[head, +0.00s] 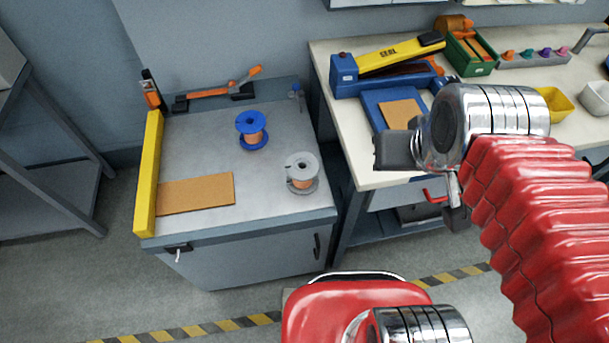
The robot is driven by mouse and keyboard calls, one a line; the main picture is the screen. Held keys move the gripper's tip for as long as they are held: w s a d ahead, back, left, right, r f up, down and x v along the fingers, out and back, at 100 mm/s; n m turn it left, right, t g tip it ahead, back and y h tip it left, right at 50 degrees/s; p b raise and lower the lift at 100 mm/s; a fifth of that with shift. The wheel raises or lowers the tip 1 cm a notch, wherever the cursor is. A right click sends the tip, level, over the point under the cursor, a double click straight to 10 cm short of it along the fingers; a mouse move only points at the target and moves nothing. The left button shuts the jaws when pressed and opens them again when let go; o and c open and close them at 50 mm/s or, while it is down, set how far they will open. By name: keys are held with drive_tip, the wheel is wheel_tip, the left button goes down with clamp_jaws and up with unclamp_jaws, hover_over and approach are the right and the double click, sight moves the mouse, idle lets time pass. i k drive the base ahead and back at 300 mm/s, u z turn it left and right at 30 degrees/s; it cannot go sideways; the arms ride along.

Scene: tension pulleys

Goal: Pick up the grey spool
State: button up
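The grey spool (302,173) stands upright on the grey top of the low cabinet (270,205), near its right front corner. It has grey flanges and copper-coloured winding. A blue spool (252,130) with similar winding stands behind it to the left. My gripper (393,150) shows as a dark block at the end of my red and chrome arm, to the right of the grey spool in the picture and apart from it. Its fingers cannot be made out, so I cannot tell if it is open. Nothing is seen held.
A brown sheet (196,193) lies at the cabinet's left front, beside a yellow rail (148,172). An orange-handled tool (218,90) lies along the back. A workbench (345,120) on the right carries a yellow and blue sealer (388,62) and bins.

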sight(303, 170)
drive_tip(key=k, duration=1.7)
drive_tip(key=u, duration=0.9)
drive_tip(key=i, duration=1.65)
